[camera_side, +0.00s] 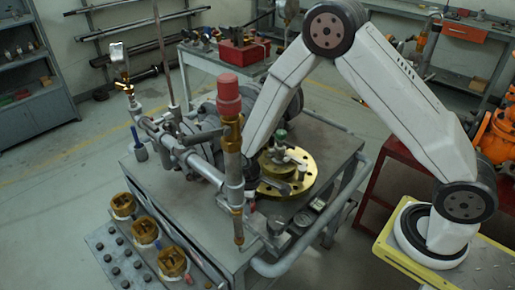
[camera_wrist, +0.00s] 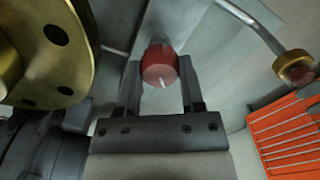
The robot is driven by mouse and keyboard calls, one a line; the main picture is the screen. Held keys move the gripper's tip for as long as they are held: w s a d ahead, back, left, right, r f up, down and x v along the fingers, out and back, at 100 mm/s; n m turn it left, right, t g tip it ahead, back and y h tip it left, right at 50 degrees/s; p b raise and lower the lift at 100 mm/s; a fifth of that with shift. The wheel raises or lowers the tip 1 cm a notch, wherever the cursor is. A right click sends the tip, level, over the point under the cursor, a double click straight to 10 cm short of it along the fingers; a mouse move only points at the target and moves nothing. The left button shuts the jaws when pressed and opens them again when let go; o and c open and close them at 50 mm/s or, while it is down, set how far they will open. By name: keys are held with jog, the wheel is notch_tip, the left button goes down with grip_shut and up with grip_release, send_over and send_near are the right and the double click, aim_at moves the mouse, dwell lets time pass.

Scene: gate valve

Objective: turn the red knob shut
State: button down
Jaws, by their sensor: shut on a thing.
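The red knob (camera_wrist: 158,62) is in the upper middle of the wrist view, with a short pale mark on its near face. My gripper (camera_wrist: 160,76) has one dark finger on each side of it, and the fingers are closed on it. In the side view a red-capped upright fitting (camera_side: 229,95) stands on brass and grey pipe in front of my arm. I cannot tell whether this cap is the same red knob. My fingers are hidden among the pipework there.
A brass flange (camera_side: 288,174) lies on the grey cart, right of the pipework; a brass disc (camera_wrist: 45,55) fills the left of the wrist view. An orange slatted thing (camera_wrist: 285,135) is at lower right there. Brass fittings (camera_side: 123,205) stand at the cart's front left.

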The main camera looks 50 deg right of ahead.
jog(key=m, duration=0.4)
jog(key=shift+m, duration=0.3)
jog(key=m, duration=0.3)
jog(key=shift+m, duration=0.4)
jog(key=shift+c, duration=1)
grip_release()
jog(key=shift+r, duration=0.15)
jog(key=shift+r, duration=3.8)
